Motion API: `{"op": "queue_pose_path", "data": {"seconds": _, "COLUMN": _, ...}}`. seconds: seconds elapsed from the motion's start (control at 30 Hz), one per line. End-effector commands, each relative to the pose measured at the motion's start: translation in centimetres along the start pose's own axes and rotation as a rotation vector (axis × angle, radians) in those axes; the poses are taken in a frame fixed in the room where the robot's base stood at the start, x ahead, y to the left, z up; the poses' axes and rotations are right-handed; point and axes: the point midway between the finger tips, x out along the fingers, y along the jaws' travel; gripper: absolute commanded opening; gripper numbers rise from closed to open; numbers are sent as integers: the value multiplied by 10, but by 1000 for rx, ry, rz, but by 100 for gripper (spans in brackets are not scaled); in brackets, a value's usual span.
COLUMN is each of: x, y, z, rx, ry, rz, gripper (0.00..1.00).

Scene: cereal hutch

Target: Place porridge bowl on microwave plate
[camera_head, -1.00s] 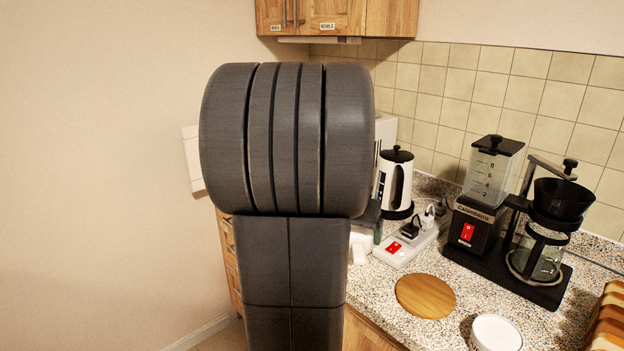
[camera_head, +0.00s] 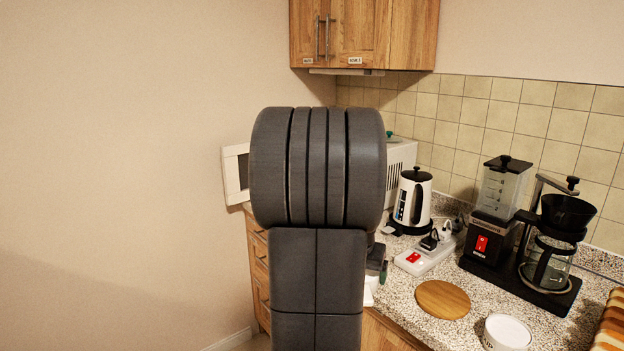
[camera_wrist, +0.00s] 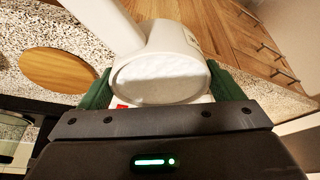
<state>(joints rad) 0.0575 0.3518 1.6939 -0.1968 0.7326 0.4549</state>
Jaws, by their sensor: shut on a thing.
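The porridge bowl (camera_wrist: 160,80) is white with a pale white filling and a thick white handle reaching up and left in the wrist view. My gripper (camera_wrist: 160,92) is shut on it, with green fingers on either side. In the head view my arm hides most of the gripper and bowl; a small white part shows low beside the arm. The white microwave (camera_head: 402,157) stands in the corner behind my arm, its door (camera_head: 236,173) swung open to the left. The microwave plate is hidden.
A white kettle (camera_head: 412,200), a power strip (camera_head: 425,256), a coffee maker (camera_head: 548,250), a round wooden board (camera_head: 442,299) and a white round container (camera_head: 507,332) stand on the speckled counter (camera_head: 405,285). A wooden wall cabinet (camera_head: 365,35) hangs above.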

Motion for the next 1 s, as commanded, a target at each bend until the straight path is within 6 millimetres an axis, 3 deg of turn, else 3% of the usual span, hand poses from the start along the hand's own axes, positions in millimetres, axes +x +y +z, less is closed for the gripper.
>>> {"op": "queue_pose_path", "data": {"seconds": 0.27, "x": 60, "y": -45, "z": 14, "rx": -123, "ry": -6, "rz": -46, "gripper": 55}}
{"op": "queue_pose_path", "data": {"seconds": 0.4, "x": 104, "y": -79, "z": 32, "rx": -218, "ry": -7, "rz": -85, "gripper": 55}}
{"op": "queue_pose_path", "data": {"seconds": 0.6, "x": 147, "y": -113, "z": 58, "rx": -317, "ry": -4, "rz": -133, "gripper": 55}}
{"op": "queue_pose_path", "data": {"seconds": 0.77, "x": 163, "y": -126, "z": 69, "rx": -353, "ry": -2, "rz": -152, "gripper": 55}}
{"op": "queue_pose_path", "data": {"seconds": 1.0, "x": 166, "y": -128, "z": 71, "rx": -360, "ry": 1, "rz": -158, "gripper": 55}}
